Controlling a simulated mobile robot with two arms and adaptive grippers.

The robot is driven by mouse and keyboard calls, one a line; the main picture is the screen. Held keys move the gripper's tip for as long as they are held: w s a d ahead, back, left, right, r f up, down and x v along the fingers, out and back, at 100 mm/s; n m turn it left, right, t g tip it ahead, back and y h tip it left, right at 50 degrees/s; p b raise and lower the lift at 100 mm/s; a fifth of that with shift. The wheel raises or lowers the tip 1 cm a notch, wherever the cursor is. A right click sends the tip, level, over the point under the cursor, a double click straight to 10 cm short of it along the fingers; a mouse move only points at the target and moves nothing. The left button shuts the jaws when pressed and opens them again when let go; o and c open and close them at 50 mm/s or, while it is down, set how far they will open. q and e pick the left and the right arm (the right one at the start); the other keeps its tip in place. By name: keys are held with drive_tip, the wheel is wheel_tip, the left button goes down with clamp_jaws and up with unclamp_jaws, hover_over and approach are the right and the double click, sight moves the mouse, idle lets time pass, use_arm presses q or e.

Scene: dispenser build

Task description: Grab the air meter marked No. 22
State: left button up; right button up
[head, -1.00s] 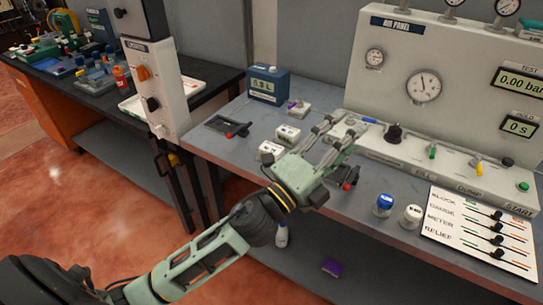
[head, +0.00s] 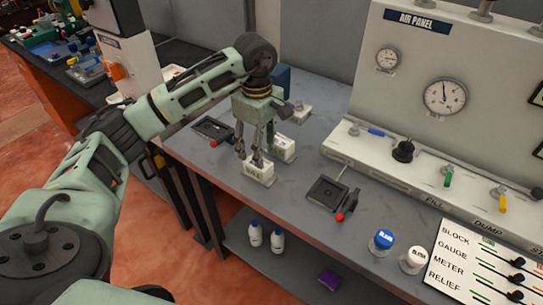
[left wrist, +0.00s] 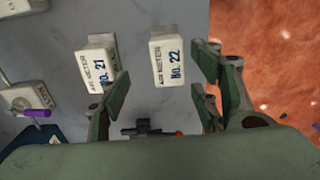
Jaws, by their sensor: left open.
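The air meter marked No. 22 (left wrist: 166,58) is a small white block with dark lettering, lying on the grey bench between my fingers in the left wrist view. In the head view it is the nearer white block (head: 260,172). The similar meter marked No. 21 (left wrist: 97,62) lies beside it, close to my left-hand finger in the wrist view; it also shows in the head view (head: 283,149). My left gripper (head: 249,157) is open and points down over No. 22, with no grip on it. Contact cannot be told. My right gripper is not in view.
A black fixture with a red knob (head: 327,193) lies to the right, and a similar one (head: 213,130) to the left. Two capped jars (head: 382,242) stand near the front edge. The air panel (head: 440,60) stands behind. Bottles (head: 255,234) stand on the lower shelf.

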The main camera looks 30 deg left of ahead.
sight(259, 170)
use_arm(q)
drive_tip(key=shift+a+f, duration=0.1)
drive_tip(key=shift+a, duration=0.25)
drive_tip(key=shift+s+f, duration=0.3)
drive_tip(key=shift+s, duration=0.1)
drive_tip(key=shift+s+d+f+p, duration=0.1)
drive_tip(key=shift+s+f+p, duration=0.15)
drive_tip(key=shift+f+p, duration=0.35)
drive_tip(key=shift+s+f+p, duration=0.2)
drive_tip(key=shift+f+p, duration=0.25)
drive_tip(key=shift+f, duration=0.2)
drive_tip(key=f, duration=0.3)
drive_tip(key=shift+w+p, duration=0.35)
drive_tip(key=shift+p, duration=0.05)
drive_tip(key=shift+f, duration=0.35)
drive_tip(key=c, duration=1)
clamp_jaws()
drive_tip(key=shift+r, duration=0.2)
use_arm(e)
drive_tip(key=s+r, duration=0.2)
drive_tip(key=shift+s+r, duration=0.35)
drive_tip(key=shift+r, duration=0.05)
